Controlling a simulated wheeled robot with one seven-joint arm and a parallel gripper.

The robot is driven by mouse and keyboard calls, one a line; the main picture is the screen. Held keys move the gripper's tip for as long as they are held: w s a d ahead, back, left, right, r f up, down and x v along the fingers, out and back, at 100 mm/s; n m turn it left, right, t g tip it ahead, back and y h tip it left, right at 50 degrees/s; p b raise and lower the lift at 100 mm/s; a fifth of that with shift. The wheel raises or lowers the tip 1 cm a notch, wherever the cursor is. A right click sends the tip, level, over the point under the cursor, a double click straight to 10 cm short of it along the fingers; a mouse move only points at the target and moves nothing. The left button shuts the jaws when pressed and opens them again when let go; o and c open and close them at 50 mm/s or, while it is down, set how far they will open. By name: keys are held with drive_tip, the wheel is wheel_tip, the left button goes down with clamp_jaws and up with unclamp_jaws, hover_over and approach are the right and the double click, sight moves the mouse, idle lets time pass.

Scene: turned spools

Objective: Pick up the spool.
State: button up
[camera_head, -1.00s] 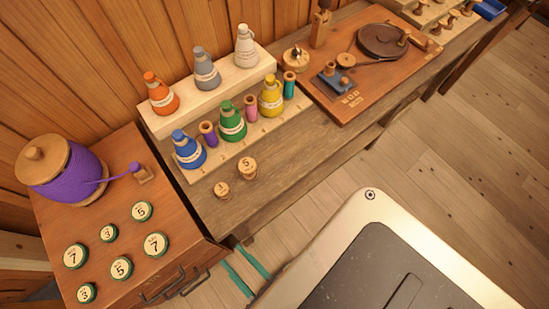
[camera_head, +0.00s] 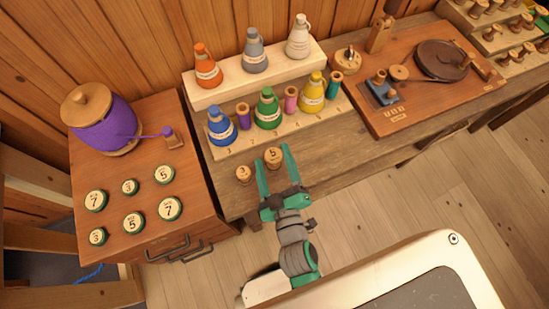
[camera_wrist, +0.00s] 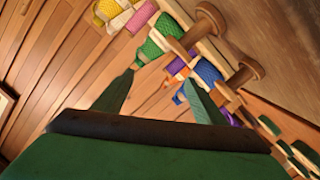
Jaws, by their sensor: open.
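Two small bare wooden spools stand upright on the front of the workbench: one marked 5 (camera_head: 273,157) and, to its left, one marked 3 (camera_head: 243,174). My gripper (camera_head: 273,155) has its green fingers spread, and in the head view their tips lie on either side of the spool marked 5. In the wrist view the open fingers (camera_wrist: 159,77) hold nothing. The two wooden spools show there, one at the top (camera_wrist: 213,22) and one to the right (camera_wrist: 246,70), beyond the fingertips. I cannot tell the height of the fingers over the bench.
Behind stand a rack (camera_head: 235,148) of coloured bottles and thread spools and a raised pale step (camera_head: 235,85) with more bottles. A wooden board (camera_head: 390,122) with a dark disc lies right. A cabinet (camera_head: 150,222) with numbered discs and a big purple spool (camera_head: 103,122) stands left.

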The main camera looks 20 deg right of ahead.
drive_tip(key=w+d+r+m+h, duration=0.2)
drive_tip(key=w+d+r+h, duration=0.8)
drive_tip(key=d+r, duration=0.6)
drive_tip(key=s+d+r+m+g+h, duration=0.35)
drive_tip(key=d+r+m+g, duration=0.25)
drive_tip(key=d+m+g, duration=0.4)
drive_tip(key=m+g+y, duration=0.2)
drive_tip(key=g+y, duration=0.5)
drive_tip(key=y, duration=0.9)
hover_over(274, 155)
drive_tip(key=f, duration=1.9)
drive_tip(key=shift+s+a, duration=0.15)
drive_tip(key=shift+s, duration=0.05)
drive_tip(key=shift+a+f, duration=0.2)
drive_tip(key=shift+f, duration=0.05)
wheel_tip(274, 155, down, 4)
drive_tip(key=shift+f, duration=0.2)
drive_tip(key=shift+w+d+f, duration=0.1)
drive_tip(key=shift+d+f, duration=0.05)
drive_tip(key=shift+f, duration=1.3)
drive_tip(key=shift+w+d+f, duration=0.1)
drive_tip(key=shift+d+f, duration=0.05)
drive_tip(key=shift+f, duration=1.3)
